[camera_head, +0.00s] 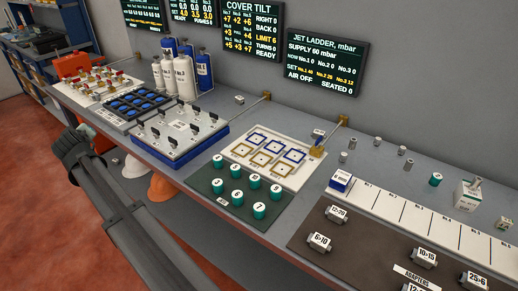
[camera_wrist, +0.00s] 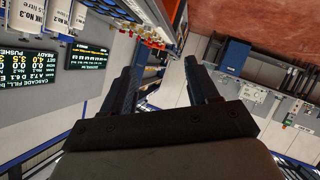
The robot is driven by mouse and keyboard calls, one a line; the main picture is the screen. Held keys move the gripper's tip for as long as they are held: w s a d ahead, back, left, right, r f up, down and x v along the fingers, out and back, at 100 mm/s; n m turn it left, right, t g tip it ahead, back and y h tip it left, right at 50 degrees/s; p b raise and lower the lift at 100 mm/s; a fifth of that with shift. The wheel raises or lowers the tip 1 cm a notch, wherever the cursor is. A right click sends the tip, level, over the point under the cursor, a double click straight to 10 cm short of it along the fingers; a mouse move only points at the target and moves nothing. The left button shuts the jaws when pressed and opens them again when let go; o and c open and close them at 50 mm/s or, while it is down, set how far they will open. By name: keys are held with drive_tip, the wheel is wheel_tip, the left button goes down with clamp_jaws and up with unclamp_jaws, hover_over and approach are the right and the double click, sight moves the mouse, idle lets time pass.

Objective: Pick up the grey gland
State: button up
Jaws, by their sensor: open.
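Several small grey cylindrical pieces stand on the bench right of centre in the head view, among them one at the left (camera_head: 343,157), one behind it (camera_head: 377,141) and one to the right (camera_head: 408,165). They are too small to tell which is the grey gland. My gripper (camera_head: 84,132) is at the far left of the head view, beyond the bench's front edge and well away from these pieces. In the wrist view my gripper (camera_wrist: 165,82) has its two dark fingers apart with nothing between them. No grey cylinder can be made out there.
A green mat (camera_head: 238,207) holds numbered teal caps. A white board (camera_head: 292,172) with square frames lies behind it. A brown adapters mat (camera_head: 350,250) and a white numbered strip (camera_head: 395,208) lie at right. White and blue bottles (camera_head: 184,79) stand at the back left.

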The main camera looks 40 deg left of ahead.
wheel_tip(320, 180, up, 6)
drive_tip(key=w+d+f+m+h, duration=0.1)
drive_tip(key=w+d+f+h, duration=0.1)
drive_tip(key=w+d, duration=0.9)
drive_tip(key=w+d+f+h, duration=0.25)
drive_tip(key=w+d, duration=0.35)
drive_tip(key=w, duration=1)
drive_tip(key=w+d+f+m+h, duration=0.1)
drive_tip(key=w+d+f+h, duration=0.1)
drive_tip(key=w+d, duration=0.9)
drive_tip(key=n+g, duration=0.2)
drive_tip(key=g, duration=0.3)
approach(344, 154)
drive_tip(key=shift+h, duration=0.45)
drive_tip(key=x, duration=0.2)
drive_tip(key=a+x, duration=0.1)
drive_tip(key=x, duration=0.1)
drive_tip(key=shift+w+a+f, duration=0.1)
drive_tip(key=shift+w+f, duration=0.05)
drive_tip(key=shift+w, duration=0.05)
drive_tip(key=shift+s+x, duration=0.15)
drive_tip(key=shift+x, duration=1.15)
drive_tip(key=shift+s+x, duration=0.1)
drive_tip(key=shift+x, duration=1.25)
clamp_jaws()
